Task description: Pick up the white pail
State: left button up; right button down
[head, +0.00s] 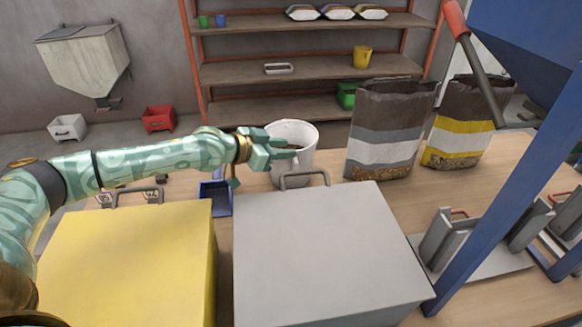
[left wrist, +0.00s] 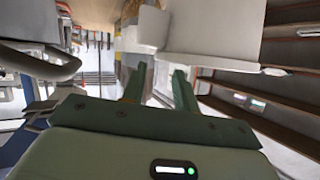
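The white pail (head: 306,143) stands upright on the wooden table, behind the grey box. In the left wrist view the pail (left wrist: 216,32) fills the upper middle, with a white part sticking out at its left side. My left gripper (head: 292,150) is at the near left side of the pail, its fingers overlapping the pail's wall in the head view. In the left wrist view its two green fingers (left wrist: 157,80) are apart with nothing seen between them. I cannot tell whether a finger touches the pail. My right gripper is not in view.
A grey box (head: 320,250) with a handle and a yellow box (head: 130,265) stand in front. A blue scoop-like thing (head: 216,195) lies left of the pail. Two open bags, one grey-striped (head: 388,130) and one yellow-striped (head: 470,120), stand right. A blue post (head: 500,190) rises at right.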

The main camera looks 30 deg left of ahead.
pick_arm(q)
jog(key=b+x, duration=0.2)
jog(key=x, duration=0.4)
jog(key=shift+s+a, duration=0.1)
jog(key=shift+s, duration=0.05)
jog(key=shift+r, duration=0.1)
grip_shut()
